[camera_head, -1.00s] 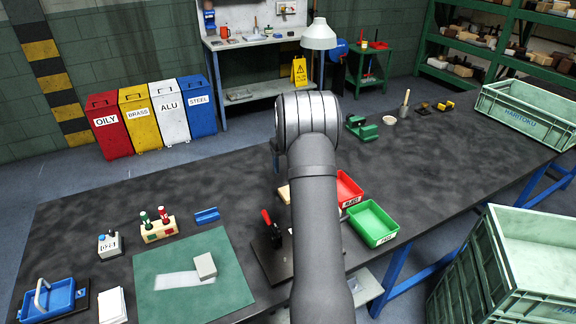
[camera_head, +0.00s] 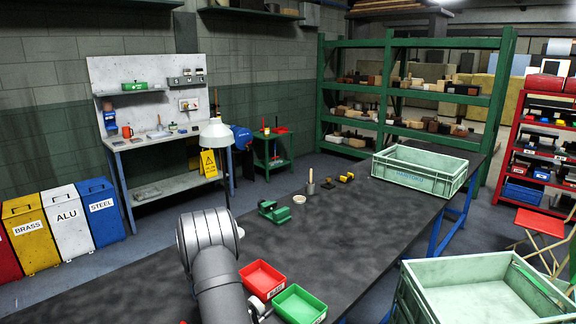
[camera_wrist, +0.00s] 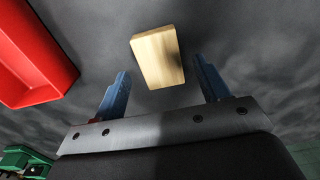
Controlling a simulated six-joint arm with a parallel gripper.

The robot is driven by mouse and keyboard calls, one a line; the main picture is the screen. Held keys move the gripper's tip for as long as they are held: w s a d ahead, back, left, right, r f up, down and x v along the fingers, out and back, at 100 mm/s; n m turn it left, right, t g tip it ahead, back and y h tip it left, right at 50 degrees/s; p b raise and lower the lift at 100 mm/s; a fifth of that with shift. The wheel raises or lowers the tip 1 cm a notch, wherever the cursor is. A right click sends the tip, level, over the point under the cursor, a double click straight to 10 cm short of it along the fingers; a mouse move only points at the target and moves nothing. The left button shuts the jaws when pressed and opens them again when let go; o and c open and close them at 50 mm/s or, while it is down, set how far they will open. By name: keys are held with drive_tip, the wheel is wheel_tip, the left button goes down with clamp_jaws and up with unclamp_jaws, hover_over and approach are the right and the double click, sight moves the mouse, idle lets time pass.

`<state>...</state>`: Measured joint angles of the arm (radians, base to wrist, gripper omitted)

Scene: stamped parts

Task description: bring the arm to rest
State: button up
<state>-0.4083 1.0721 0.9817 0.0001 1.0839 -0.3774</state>
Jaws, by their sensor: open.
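My gripper (camera_wrist: 162,88) shows in the wrist view with its two blue fingers spread wide apart and nothing between them. A pale wooden block (camera_wrist: 155,57) lies on the dark bench top ahead of the fingertips, apart from them. In the head view my arm rises from the bottom edge, and the gripper itself is hidden there behind the arm.
A red bin (camera_head: 262,279) and a green bin (camera_head: 299,305) stand on the bench (camera_head: 345,235) right of my arm.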

drive_tip(key=shift+r, duration=0.65)
wheel_tip(320, 180, down, 3)
drive_tip(key=shift+r, duration=0.1)
wheel_tip(320, 180, up, 11)
wheel_tip(320, 180, down, 11)
drive_tip(key=shift+f, duration=0.2)
wheel_tip(320, 180, up, 4)
drive_tip(key=shift+f, duration=0.1)
drive_tip(key=s+d+r, duration=0.2)
drive_tip(key=d+r, duration=0.5)
drive_tip(key=d, duration=0.4)
drive_tip(key=s+a, duration=1.4)
drive_tip(key=s, duration=0.1)
drive_tip(key=s+a, duration=0.4)
drive_tip(key=s, duration=0.8)
drive_tip(key=s+a+f+m, duration=0.1)
drive_tip(key=s+a, duration=0.3)
drive_tip(key=s, duration=0.7)
drive_tip(key=shift+s+a, duration=0.3)
drive_tip(key=shift+s, duration=0.05)
